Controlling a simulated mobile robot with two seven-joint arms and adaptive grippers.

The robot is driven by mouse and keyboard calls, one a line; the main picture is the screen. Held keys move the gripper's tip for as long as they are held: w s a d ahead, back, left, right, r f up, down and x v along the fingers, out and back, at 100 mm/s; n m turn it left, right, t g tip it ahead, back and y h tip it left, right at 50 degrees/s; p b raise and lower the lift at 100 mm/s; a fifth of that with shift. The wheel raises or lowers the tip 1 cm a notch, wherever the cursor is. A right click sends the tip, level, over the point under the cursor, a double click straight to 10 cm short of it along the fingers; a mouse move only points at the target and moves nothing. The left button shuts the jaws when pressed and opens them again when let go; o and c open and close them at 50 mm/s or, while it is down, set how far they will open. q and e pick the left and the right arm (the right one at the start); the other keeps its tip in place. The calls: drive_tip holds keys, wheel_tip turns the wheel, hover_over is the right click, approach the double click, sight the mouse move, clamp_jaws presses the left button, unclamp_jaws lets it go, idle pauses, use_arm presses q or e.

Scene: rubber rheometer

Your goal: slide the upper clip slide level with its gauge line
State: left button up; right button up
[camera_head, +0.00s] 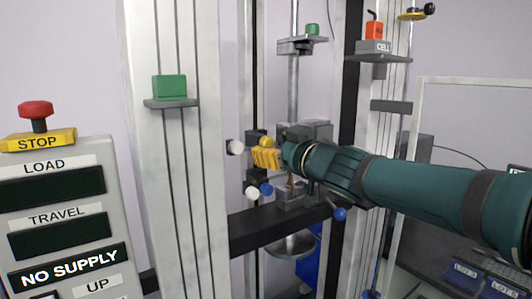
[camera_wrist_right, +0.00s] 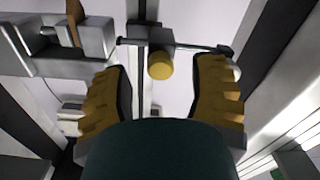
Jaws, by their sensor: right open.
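The upper clip slide (camera_wrist_right: 158,38) is a grey block with a round yellow knob (camera_wrist_right: 160,66), on a thin vertical rail in the right wrist view. A thin dark arm crosses it. In the head view its yellow knob (camera_head: 267,142) shows just above my fingers. My right gripper (camera_head: 264,158) has yellow fingers and is open. In the right wrist view the gripper (camera_wrist_right: 163,92) has the knob ahead, between and beyond its fingertips, apparently untouched. A brown specimen strip (camera_wrist_right: 74,10) stands in a grey grip (camera_wrist_right: 85,40) at upper left. I cannot make out its gauge line. My left gripper is out of view.
Pale frame columns (camera_head: 175,200) stand on both sides, with a dark crossbeam (camera_head: 262,232) below. The control panel (camera_head: 75,175) with a red stop button (camera_head: 36,111) is at left.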

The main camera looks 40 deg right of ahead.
sight(270, 145)
drive_tip(key=shift+w+d+b, duration=0.2)
drive_tip(key=shift+w+b, duration=0.15)
drive_tip(key=shift+w, duration=1.35)
clamp_jaws()
